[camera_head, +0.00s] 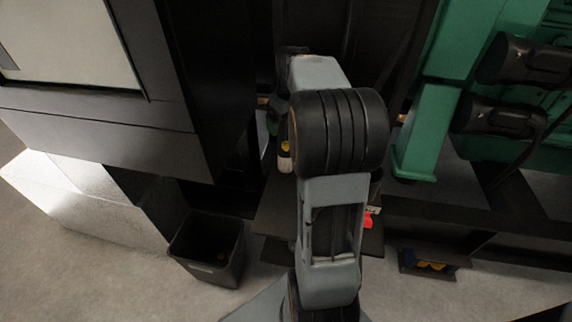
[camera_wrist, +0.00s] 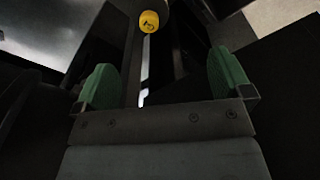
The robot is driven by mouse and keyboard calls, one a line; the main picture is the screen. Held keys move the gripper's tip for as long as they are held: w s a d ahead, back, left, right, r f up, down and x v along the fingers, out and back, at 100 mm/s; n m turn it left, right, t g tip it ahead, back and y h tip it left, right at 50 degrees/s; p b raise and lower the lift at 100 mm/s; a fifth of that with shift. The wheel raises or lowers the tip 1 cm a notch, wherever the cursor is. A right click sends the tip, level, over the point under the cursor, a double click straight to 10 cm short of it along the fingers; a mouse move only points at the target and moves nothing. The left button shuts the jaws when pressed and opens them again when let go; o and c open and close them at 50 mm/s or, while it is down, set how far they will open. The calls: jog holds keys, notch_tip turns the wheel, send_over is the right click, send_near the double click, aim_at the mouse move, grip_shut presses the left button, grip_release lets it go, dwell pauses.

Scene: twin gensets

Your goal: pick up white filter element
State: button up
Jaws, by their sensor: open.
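I cannot make out the white filter element for certain. In the head view a small pale object (camera_head: 285,163) with a yellow spot shows just left of my arm, partly hidden by it. In the wrist view a yellow round cap (camera_wrist: 149,22) with a dark mark is beyond my fingers, near the top. A thin pale strip (camera_wrist: 144,72) shows in the gap below it; I cannot tell what it is. My gripper (camera_wrist: 165,82) is open, its two green pads wide apart with nothing between them. In the head view my arm hides the gripper.
A black bin (camera_head: 207,248) stands on the floor at the left. A dark shelf (camera_head: 275,218) lies under my arm, with a red item (camera_head: 369,220) at its right. The green genset frame (camera_head: 415,140) stands right. A low box (camera_head: 428,262) holds blue and yellow items.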

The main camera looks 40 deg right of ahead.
aim_at(286, 150)
jog(key=f, duration=0.2)
jog(key=w+d+f, duration=0.1)
jog(key=f, duration=0.5)
jog(key=shift+w+d+f, duration=0.1)
jog(key=shift+w+d, duration=0.05)
jog(key=shift+d, duration=0.25)
jog(key=shift+w+a+f, duration=0.1)
jog(key=shift+w+f, duration=0.1)
jog(key=shift+f, duration=0.9)
jog(key=shift+w+f, duration=0.15)
jog(key=shift+f, duration=0.9)
jog(key=shift+w+a+f, duration=0.1)
jog(key=shift+w+f, duration=0.1)
jog(key=shift+f, duration=0.9)
jog(key=shift+d, duration=0.1)
jog(key=c, duration=1)
jog(key=shift+r, duration=0.1)
